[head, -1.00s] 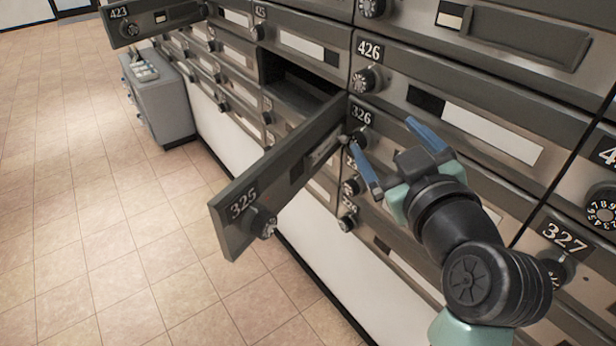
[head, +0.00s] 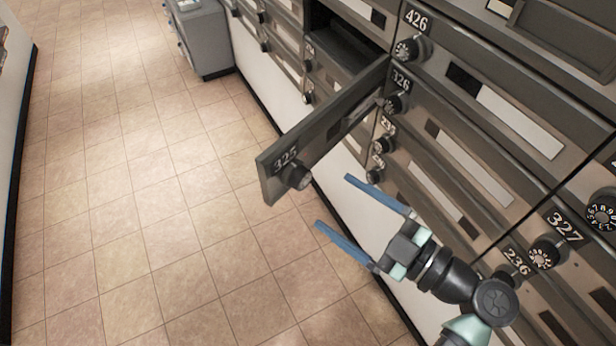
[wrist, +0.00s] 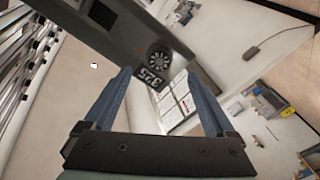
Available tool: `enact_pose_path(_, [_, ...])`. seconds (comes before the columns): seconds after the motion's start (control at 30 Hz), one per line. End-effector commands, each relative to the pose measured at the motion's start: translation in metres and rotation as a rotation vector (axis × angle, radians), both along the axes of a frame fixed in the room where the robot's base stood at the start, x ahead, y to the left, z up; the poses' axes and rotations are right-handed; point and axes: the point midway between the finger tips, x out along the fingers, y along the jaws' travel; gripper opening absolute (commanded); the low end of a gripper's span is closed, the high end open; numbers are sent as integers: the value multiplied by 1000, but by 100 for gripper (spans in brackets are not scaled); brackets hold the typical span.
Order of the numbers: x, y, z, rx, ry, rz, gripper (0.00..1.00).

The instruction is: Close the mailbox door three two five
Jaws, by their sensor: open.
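The mailbox door 325 (head: 322,132) stands open, swung out from the mailbox wall, with its number plate and round dial at the free end. Its dark open compartment (head: 342,42) shows behind it. My gripper (head: 332,202) is open and empty, below and to the right of the door's free end, apart from it in the head view. In the wrist view the door's dial and 325 plate (wrist: 152,77) appear beyond and between the two blue fingers (wrist: 160,88). I cannot tell the exact gap between fingers and door.
Closed doors 426 (head: 416,20), 326 (head: 400,80) and 327 (head: 565,228) with protruding dials lie along the wall. A grey cabinet (head: 205,40) stands on the floor at the back. The tiled floor (head: 150,200) to the left is clear.

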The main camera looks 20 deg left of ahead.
Motion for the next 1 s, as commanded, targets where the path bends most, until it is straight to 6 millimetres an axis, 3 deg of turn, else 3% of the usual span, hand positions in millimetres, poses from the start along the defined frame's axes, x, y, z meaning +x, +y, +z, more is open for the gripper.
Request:
enact_pose_path(0.1, [6, 27, 1, -2, 1, 5, 90])
enact_pose_path(0.33, [17, 60, 1, -1, 0, 2, 90])
enact_pose_path(0.5, [21, 71, 0, -2, 0, -1, 90])
enact_pose_path(0.77, [21, 72, 0, -2, 0, -1, 90])
enact_pose_path(0.87, [21, 72, 0, -2, 0, -1, 77])
enact_pose_path(1.0, [21, 72, 0, -2, 0, -1, 52])
